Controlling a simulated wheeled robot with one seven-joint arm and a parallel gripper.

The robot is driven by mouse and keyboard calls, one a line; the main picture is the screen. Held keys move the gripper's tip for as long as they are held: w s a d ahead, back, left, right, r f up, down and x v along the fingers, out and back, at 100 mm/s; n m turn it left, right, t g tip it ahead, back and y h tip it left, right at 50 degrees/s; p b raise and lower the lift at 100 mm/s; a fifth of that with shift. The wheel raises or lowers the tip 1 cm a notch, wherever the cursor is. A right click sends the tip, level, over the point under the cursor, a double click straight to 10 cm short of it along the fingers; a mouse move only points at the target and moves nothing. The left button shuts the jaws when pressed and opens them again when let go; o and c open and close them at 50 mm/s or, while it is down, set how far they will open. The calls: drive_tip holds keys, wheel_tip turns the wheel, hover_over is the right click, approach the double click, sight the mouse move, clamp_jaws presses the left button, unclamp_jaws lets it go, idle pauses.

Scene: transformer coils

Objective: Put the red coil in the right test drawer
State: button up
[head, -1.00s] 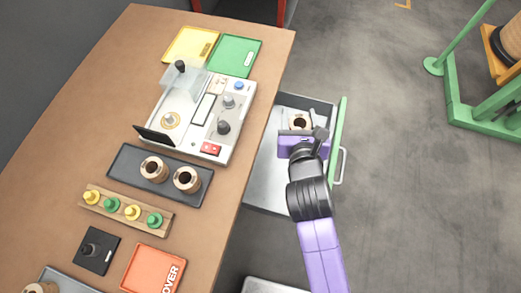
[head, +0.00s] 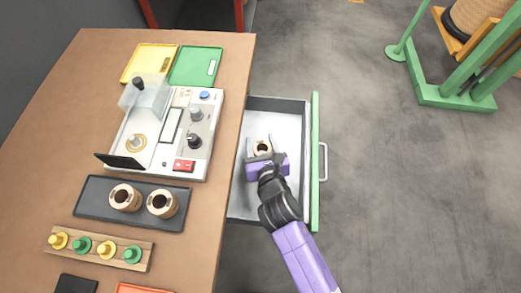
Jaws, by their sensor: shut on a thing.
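My gripper (head: 262,158) is shut on a copper-brown coil (head: 262,147) with a dark centre hole. Gripper and coil are over the middle of the open drawer (head: 290,120), which has a grey inside and a green front (head: 315,165). I cannot tell whether the coil touches the drawer floor. The purple gripper body hides the coil's near side, and no red mark shows on it. Two more coils, one on the left (head: 125,197) and one on the right (head: 162,204), stand on a dark tray (head: 90,207) on the table.
The brown table (head: 60,150) bears a white test device (head: 205,140) with a clear cover, yellow (head: 148,62) and green (head: 195,66) trays, and a wooden strip (head: 60,258) of yellow and green pegs. A green frame (head: 440,96) stands at the upper right. The floor between is clear.

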sight(261, 149)
wheel_tip(261, 149, down, 4)
drive_tip(key=shift+f+b, duration=0.15)
drive_tip(key=shift+b, duration=0.85)
drive_tip(key=o, duration=1.6)
drive_tip(key=shift+f, duration=0.1)
drive_tip(key=shift+c, duration=0.2)
drive_tip(key=shift+s+r, duration=0.15)
drive_tip(key=shift+r, duration=0.05)
drive_tip(key=p+v, duration=0.1)
drive_tip(key=v, duration=0.6)
drive_tip(key=shift+s+d+p, duration=0.15)
drive_tip(key=shift+p, duration=0.15)
